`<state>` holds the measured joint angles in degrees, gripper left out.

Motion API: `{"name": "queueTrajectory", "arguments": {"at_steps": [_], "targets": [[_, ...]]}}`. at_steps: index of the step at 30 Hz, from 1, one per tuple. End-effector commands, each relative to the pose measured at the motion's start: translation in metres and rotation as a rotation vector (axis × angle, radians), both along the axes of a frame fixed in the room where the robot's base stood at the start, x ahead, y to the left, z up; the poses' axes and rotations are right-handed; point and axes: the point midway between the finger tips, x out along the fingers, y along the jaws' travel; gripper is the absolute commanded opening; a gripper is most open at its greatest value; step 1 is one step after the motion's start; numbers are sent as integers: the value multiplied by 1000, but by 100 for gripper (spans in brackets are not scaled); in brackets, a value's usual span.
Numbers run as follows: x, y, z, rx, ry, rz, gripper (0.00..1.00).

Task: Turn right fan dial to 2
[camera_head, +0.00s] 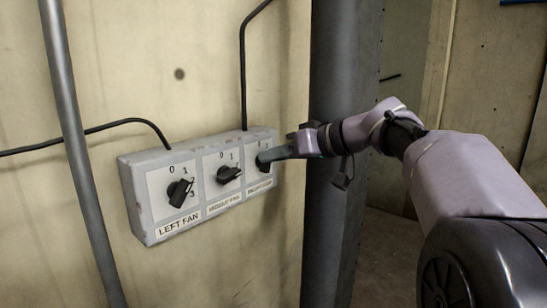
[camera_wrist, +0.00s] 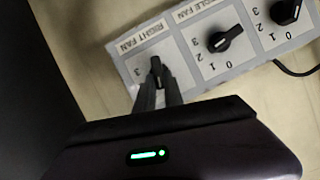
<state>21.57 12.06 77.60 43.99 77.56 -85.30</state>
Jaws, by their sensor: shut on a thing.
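The right fan dial (camera_wrist: 156,69) is a black knob on the right-hand panel of a light grey control box (camera_head: 150,226). In the head view this dial (camera_head: 262,164) is partly covered by my gripper (camera_head: 268,156). In the wrist view the box appears upside down, with RIGHT FAN and a 3 readable beside the knob. My gripper's two dark fingers (camera_wrist: 157,84) reach up to the knob and are shut on it, one on each side. The fingers hide most of the other numbers, so I cannot tell the dial's exact setting.
The middle fan dial (camera_head: 228,174) and left fan dial (camera_head: 180,192) sit to the left on the same box. Black cables leave its top. A grey pipe (camera_head: 80,150) stands left, and a thick dark column (camera_head: 335,80) stands close behind my wrist.

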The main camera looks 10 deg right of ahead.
Motion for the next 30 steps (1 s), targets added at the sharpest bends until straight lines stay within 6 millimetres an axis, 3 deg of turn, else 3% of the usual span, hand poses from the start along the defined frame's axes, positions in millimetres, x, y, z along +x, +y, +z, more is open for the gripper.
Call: {"name": "queueTrajectory", "arguments": {"at_steps": [30], "targets": [[8, -10, -13, 745, 543, 2, 0]]}}
